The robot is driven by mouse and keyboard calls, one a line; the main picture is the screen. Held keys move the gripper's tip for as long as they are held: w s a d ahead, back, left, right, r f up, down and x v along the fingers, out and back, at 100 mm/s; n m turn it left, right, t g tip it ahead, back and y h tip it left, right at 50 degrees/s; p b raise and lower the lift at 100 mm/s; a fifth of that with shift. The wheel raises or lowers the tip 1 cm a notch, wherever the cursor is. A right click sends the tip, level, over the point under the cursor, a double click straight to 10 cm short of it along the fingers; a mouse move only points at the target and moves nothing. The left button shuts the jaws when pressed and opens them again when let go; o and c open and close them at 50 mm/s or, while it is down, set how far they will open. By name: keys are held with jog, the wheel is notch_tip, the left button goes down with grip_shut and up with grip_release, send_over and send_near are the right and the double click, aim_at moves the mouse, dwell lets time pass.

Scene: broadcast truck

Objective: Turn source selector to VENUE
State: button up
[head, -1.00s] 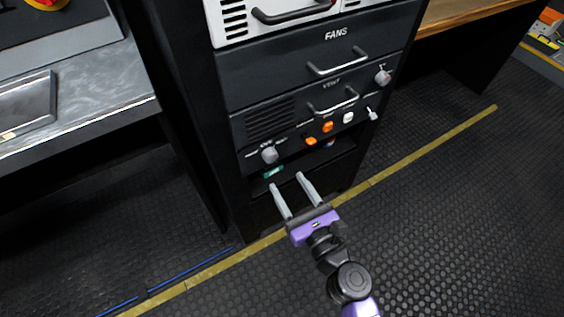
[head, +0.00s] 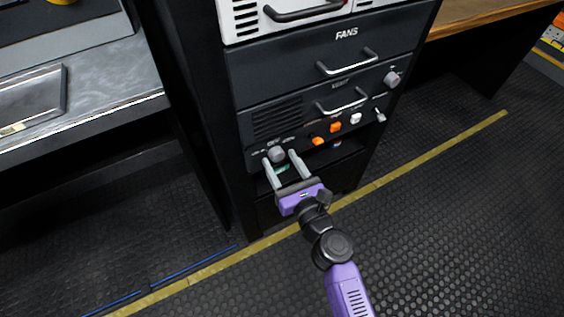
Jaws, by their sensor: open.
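The likely source selector is a grey rotary knob (head: 276,154) at the lower left of the rack's control panel. Small lettering around it is too small to read, so I cannot tell which position it points to. My gripper (head: 280,156) is open, with its two grey fingers reaching up toward the panel. The fingertips appear on either side of the knob in the picture. I cannot tell whether they touch it or are still in front of it.
To the knob's right are orange buttons (head: 335,127), a white button (head: 356,118) and a toggle lever (head: 380,115). Another grey knob (head: 392,78) sits higher right. Drawer handles (head: 347,61) stick out above. An open shelf lies below the panel. The floor in front is clear.

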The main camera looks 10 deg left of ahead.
grip_shut()
jog(key=n+b, duration=0.1)
jog(key=n, duration=0.2)
jog(key=n+b, duration=0.2)
jog(key=shift+f+n+b, duration=0.2)
jog(key=shift+n+b, duration=0.1)
jog(key=shift+n, duration=0.1)
jog(key=n+b, duration=0.3)
jog(key=n, duration=0.3)
jog(key=shift+y+b, duration=0.4)
jog(key=n+b, duration=0.4)
jog(key=n, duration=0.3)
jog(key=shift+f, duration=0.1)
jog(key=n+b, duration=0.1)
jog(key=n, duration=0.2)
jog(key=n+b, duration=0.2)
jog(key=n, duration=0.1)
jog(key=shift+g+y, duration=0.3)
jog(key=shift+y, duration=0.1)
jog(key=shift+b, duration=0.3)
